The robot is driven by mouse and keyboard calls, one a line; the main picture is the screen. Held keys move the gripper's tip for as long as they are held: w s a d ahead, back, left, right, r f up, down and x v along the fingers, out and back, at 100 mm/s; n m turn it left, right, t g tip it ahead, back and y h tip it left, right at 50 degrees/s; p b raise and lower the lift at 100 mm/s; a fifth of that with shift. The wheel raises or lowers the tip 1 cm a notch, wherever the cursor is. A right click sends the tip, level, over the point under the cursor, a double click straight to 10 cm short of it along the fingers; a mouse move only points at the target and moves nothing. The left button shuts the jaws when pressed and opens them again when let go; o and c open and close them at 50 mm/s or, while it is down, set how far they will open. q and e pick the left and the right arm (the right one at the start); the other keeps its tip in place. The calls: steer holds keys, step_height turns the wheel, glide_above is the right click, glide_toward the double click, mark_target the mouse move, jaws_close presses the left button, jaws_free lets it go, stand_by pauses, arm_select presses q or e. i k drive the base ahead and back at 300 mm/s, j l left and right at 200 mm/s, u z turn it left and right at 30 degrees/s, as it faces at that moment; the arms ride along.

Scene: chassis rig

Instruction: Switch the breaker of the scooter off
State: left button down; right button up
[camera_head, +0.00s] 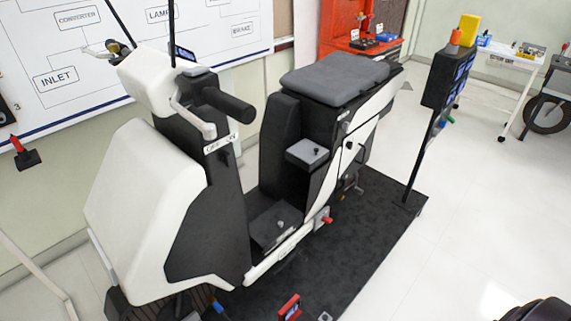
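The white and black scooter (142,205) stands on a black platform mat (376,235), its front toward the left. A small white label (219,144) is on its dark front column, with a small black switch or knob (224,158) just below; its position is too small to tell. A grey box (307,151) with a small black knob sits below the seat (334,74). A red part (327,219) shows low on the side. I cannot tell for sure which of these is the breaker. Neither gripper's fingers show in the head view.
A dark post with a panel box (440,80) stands at the mat's right edge. A whiteboard diagram (75,50) hangs behind the scooter. A red cabinet (340,25) and a white table (505,55) stand farther back.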

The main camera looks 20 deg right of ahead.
mark_target(327, 220)
steer(key=z, duration=1.2)
steer(key=i+l+u, duration=0.2)
steer(key=i+l, duration=0.2)
steer(key=l, duration=0.25)
steer(key=i+l+u, duration=0.1)
steer(key=l, duration=0.25)
steer(key=i+l, duration=0.3)
steer(key=i+l+u, duration=0.15)
steer(key=l, duration=0.25)
steer(key=i+l+u, duration=0.1)
steer(key=l, duration=0.3)
steer(key=i+l+u, duration=0.1)
steer(key=l, duration=0.3)
steer(key=i+l+u, duration=0.1)
steer(key=i+l, duration=0.15)
steer(key=l, duration=0.15)
